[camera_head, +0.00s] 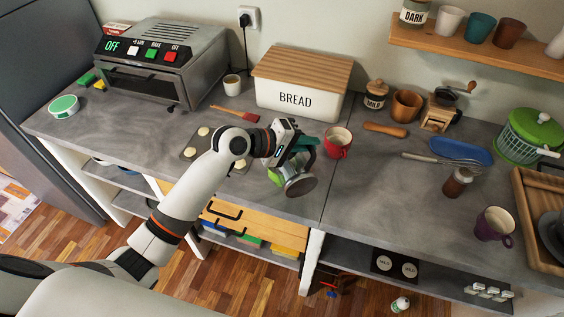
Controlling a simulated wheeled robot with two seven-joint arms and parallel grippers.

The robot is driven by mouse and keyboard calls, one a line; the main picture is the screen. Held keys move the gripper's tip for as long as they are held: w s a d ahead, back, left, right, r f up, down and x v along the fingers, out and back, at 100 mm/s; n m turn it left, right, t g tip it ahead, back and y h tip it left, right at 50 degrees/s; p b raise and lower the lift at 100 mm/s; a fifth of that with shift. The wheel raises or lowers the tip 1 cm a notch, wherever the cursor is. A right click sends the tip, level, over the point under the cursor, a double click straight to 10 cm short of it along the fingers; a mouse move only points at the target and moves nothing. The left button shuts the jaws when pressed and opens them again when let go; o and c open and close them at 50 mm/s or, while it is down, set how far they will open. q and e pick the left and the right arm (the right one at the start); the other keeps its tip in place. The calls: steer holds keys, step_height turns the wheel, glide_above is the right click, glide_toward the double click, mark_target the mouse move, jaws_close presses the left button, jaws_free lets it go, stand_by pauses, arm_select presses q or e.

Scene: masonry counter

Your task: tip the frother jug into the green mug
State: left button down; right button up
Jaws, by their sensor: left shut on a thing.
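My left gripper (288,153) is shut on the frother jug (299,181), above the counter near its front edge. The jug is tilted, with a round grey-brown end facing front right and green parts beside the fingers. The gripper hides part of it. A teal-green patch (307,143) shows just behind the gripper; I cannot tell whether it is the green mug or part of the jug. Another teal mug (480,27) stands on the wall shelf. I cannot see any liquid. My right gripper is not in view.
A red mug (338,142) stands just right of the gripper. The bread bin (298,98) is behind, and a dark tray with pale rounds (203,131) is left, partly behind my arm. A purple mug (494,224) stands far right. The counter (372,190) is clear right of the jug.

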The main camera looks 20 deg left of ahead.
arm_select(q)
steer(key=shift+w+a+r+n+p, duration=0.3)
steer(key=shift+w+a+p, duration=0.05)
steer(key=shift+w+p, duration=0.1)
stand_by(1.2)
